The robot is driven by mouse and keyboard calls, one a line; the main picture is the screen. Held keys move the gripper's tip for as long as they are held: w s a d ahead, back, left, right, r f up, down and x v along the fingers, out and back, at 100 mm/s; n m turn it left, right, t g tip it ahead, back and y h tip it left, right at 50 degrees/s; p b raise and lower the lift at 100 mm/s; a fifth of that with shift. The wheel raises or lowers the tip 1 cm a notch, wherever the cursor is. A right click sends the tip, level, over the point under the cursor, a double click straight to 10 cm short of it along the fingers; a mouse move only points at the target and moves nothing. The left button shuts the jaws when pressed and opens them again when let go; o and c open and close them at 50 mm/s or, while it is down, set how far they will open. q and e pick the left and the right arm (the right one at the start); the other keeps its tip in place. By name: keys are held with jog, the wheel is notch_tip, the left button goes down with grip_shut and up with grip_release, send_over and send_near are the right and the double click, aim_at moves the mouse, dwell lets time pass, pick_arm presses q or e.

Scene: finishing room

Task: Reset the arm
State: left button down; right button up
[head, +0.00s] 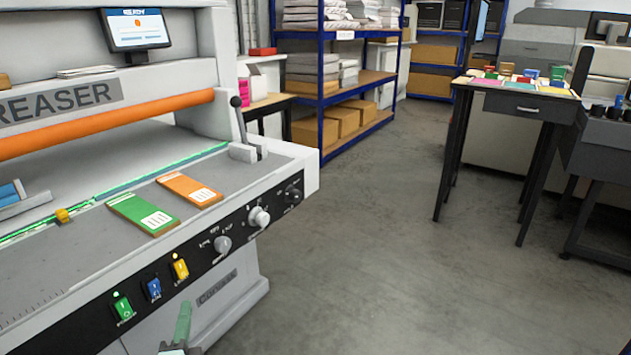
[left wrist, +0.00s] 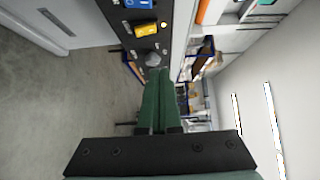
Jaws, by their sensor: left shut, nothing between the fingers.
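My left gripper (head: 184,310) shows at the bottom of the head view, in front of the creaser's (head: 215,290) lower front. Its green fingers are shut and empty, and it touches nothing that I can see. In the left wrist view the two fingers of the left gripper (left wrist: 160,78) lie together, pointing along the control panel (left wrist: 140,42). A yellow switch (left wrist: 146,30) and a grey knob (left wrist: 153,60) are close to them in that picture. My right gripper is not in view.
The control panel has green (head: 122,307), blue (head: 153,288) and yellow (head: 180,268) switches. A green card (head: 135,210) and an orange card (head: 185,188) lie on the creaser bed. A blue shelf (head: 322,100) and a dark table (head: 510,88) stand beyond. The floor between is clear.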

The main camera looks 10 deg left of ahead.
pick_arm(q)
jog(key=s+d+f+n+g+h, duration=0.4)
jog(key=s+d+f+n+h, duration=0.15)
jog(key=s+d+f, duration=0.45)
jog(key=s+d+f+n+g+h, duration=0.4)
jog(key=s+d+f+n+h, duration=0.15)
jog(key=d+f, duration=0.45)
jog(key=s+a+r+y+p, duration=0.1)
jog(key=a+r+p, duration=0.3)
jog(key=r+p, duration=0.6)
jog(key=s+p, duration=0.1)
jog(key=p, duration=0.3)
jog(key=shift+a+n+t+y, duration=0.25)
jog(key=shift+n+t+y, duration=0.05)
jog(key=shift+t+y, duration=0.1)
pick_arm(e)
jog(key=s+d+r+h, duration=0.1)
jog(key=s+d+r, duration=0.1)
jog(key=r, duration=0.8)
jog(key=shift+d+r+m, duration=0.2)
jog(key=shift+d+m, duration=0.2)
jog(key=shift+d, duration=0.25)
